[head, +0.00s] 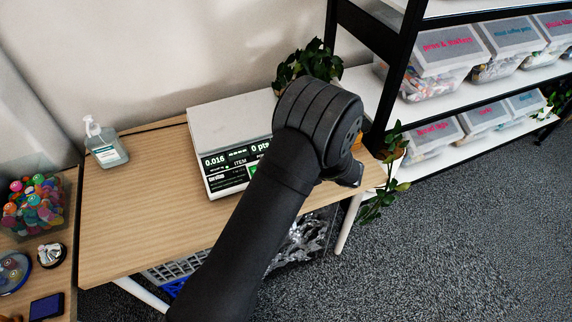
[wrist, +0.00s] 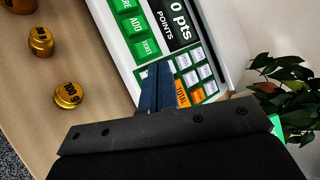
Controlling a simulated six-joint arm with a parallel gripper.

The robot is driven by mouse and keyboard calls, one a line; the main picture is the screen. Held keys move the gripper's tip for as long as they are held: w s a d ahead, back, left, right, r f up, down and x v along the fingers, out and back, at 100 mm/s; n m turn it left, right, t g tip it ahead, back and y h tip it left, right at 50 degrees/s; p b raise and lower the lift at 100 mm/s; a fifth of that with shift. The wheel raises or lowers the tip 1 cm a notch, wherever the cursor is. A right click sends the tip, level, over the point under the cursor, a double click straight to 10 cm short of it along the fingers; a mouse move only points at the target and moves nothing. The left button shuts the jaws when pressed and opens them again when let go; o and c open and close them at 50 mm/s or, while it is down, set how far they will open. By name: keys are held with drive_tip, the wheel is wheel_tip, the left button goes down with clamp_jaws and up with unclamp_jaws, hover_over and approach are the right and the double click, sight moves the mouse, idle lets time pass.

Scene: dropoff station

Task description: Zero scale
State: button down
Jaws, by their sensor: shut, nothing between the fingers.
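The white scale (head: 228,120) stands at the back right of the wooden table, and the visible part of its plate is bare. Its display (head: 225,160) reads 0.016 and 0 pts. In the wrist view the scale's panel (wrist: 140,48) shows green ADD and TICKET buttons, a pale keypad and an orange TOTAL button (wrist: 183,97). My gripper (wrist: 158,70) is shut and empty, its fingers over the keypad and hiding part of it. I cannot tell whether the fingertips touch a key. In the head view my arm covers the scale's right side and the fingers.
Gold weights (wrist: 68,94) stand on the table left of the panel in the wrist view. A sanitizer bottle (head: 106,145) is on the table's left. Plants (head: 308,62) and a shelf with bins (head: 440,62) stand beyond the table. The table's left middle is clear.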

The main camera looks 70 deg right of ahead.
drive_tip(key=shift+f, duration=0.15)
drive_tip(key=shift+w+d+f, duration=0.1)
drive_tip(key=shift+w+f, duration=0.05)
drive_tip(key=shift+f, duration=0.15)
drive_tip(key=shift+w+d+f, duration=0.1)
drive_tip(key=shift+f, duration=0.2)
idle(0.9)
drive_tip(key=shift+r, duration=0.1)
drive_tip(key=shift+s+a+r, duration=0.2)
drive_tip(key=shift+s+r, duration=0.05)
drive_tip(key=shift+r, duration=0.4)
drive_tip(key=shift+s+a+r, duration=0.25)
drive_tip(key=shift+r, duration=0.5)
drive_tip(key=shift+s+a+r, duration=0.2)
drive_tip(key=shift+a+r, duration=0.05)
drive_tip(key=shift+r, duration=0.55)
drive_tip(key=shift+s+a+r, duration=0.25)
drive_tip(key=shift+r, duration=0.5)
drive_tip(key=shift+f, duration=0.1)
